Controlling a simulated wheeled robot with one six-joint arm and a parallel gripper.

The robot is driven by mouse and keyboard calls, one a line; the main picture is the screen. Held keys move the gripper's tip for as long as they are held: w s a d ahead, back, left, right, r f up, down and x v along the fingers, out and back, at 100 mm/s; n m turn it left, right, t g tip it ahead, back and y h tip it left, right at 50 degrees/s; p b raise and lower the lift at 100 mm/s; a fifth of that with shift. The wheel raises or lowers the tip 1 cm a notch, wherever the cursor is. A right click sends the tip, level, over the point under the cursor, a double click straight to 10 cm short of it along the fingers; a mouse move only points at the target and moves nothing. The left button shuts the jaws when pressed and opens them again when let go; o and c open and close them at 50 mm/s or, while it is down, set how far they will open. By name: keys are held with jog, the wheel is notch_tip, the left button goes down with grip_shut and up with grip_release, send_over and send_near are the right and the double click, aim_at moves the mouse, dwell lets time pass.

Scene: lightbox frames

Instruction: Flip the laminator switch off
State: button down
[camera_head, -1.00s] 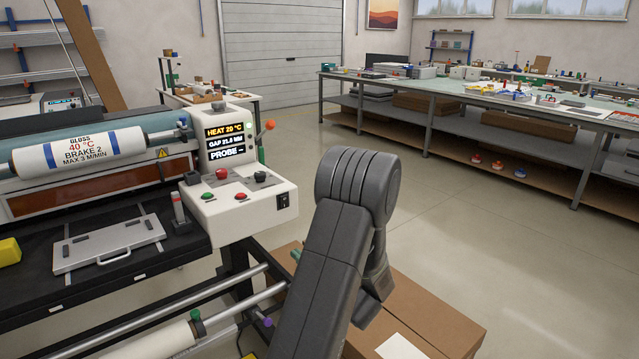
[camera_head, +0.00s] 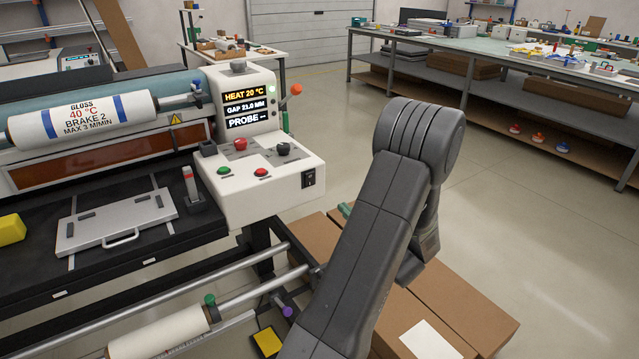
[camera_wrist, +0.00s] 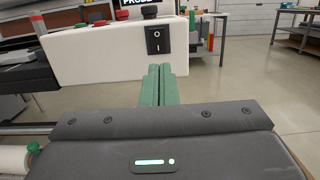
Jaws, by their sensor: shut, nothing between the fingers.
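The laminator (camera_head: 250,195) stands at the left with a white control box and a lit display. Its black rocker switch (camera_head: 308,178) is on the front face of the box at the right end. In the wrist view the switch (camera_wrist: 158,40) shows marks O above and I below. My gripper (camera_wrist: 161,72) has green fingers, shut and empty. The fingertips appear just below the switch in the wrist view; I cannot tell the exact gap.
Green and red buttons and a black knob (camera_head: 284,149) sit on top of the box. An orange-tipped lever (camera_head: 296,90) is at its right side. Cardboard boxes (camera_head: 440,300) lie on the floor below. Open floor lies to the right.

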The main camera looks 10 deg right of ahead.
aim_at(312, 176)
jog(key=p+x, duration=0.2)
jog(key=x, duration=1.1)
jog(key=shift+w, duration=0.1)
jog(key=shift+w+a+r, duration=0.1)
jog(key=shift+w+a, duration=0.1)
jog(key=shift+w, duration=0.2)
jog(key=shift+w, duration=0.1)
jog(key=shift+r, duration=0.1)
jog(key=shift+s+d+b, duration=0.15)
jog(key=shift+s+b, duration=0.15)
jog(key=shift+b, duration=0.05)
jog(key=r+b+v, duration=0.1)
jog(key=r+v, duration=0.2)
jog(key=v, duration=1)
jog(key=shift+s, duration=0.2)
